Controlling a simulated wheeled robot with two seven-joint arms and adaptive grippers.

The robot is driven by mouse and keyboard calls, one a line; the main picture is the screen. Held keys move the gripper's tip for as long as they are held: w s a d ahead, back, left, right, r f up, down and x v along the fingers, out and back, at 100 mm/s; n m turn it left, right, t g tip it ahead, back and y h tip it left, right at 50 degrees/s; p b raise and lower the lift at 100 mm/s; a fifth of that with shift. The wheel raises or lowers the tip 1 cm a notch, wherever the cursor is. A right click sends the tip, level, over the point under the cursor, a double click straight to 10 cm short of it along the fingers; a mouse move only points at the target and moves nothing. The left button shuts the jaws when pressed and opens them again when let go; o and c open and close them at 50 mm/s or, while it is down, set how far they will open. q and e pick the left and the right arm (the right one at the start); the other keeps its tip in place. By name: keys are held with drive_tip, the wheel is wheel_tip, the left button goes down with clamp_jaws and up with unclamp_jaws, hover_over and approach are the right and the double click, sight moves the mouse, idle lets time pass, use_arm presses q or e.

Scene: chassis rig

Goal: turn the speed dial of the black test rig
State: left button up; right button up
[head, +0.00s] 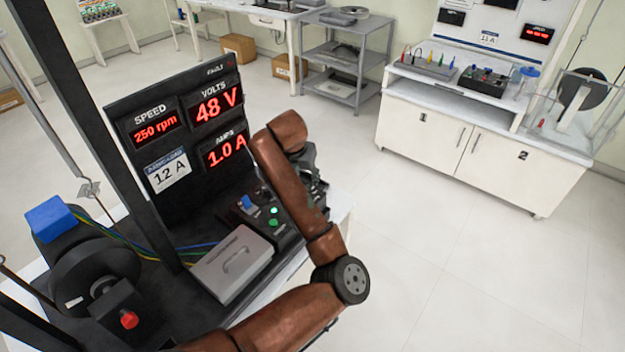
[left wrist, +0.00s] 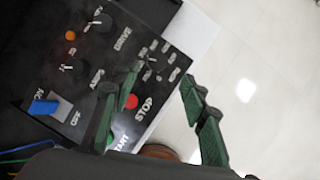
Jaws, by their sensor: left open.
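The black test rig's sloping control panel (left wrist: 88,52) shows in the left wrist view. A dial ringed by small white labels (left wrist: 150,72) sits near its right edge; I cannot read whether it is marked speed. Two other black knobs, one upper (left wrist: 101,22) and one near the AMPS label (left wrist: 76,68), sit to its left. My left gripper (left wrist: 162,77) is open, its left fingertip overlapping the ringed dial's lower left and its right fingertip over the floor beyond the panel. Contact cannot be told. In the head view my left arm hides most of the panel. The speed display (head: 155,130) reads 250 rpm.
A red STOP button (left wrist: 131,101) lies beside the left finger, and a blue ON/OFF switch (left wrist: 43,107) further left. The volts display (head: 216,106) reads 48 V. Open floor lies to the right.

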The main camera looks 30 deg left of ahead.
use_arm(q)
drive_tip(key=b+x, duration=0.1)
drive_tip(key=x, duration=0.6)
drive_tip(key=shift+s+a+b, duration=0.15)
drive_tip(key=shift+a+b, duration=0.05)
drive_tip(key=shift+b, duration=0.2)
drive_tip(key=shift+f, duration=0.25)
clamp_jaws()
use_arm(e)
drive_tip(key=shift+s+f, duration=0.85)
drive_tip(key=shift+s, duration=0.3)
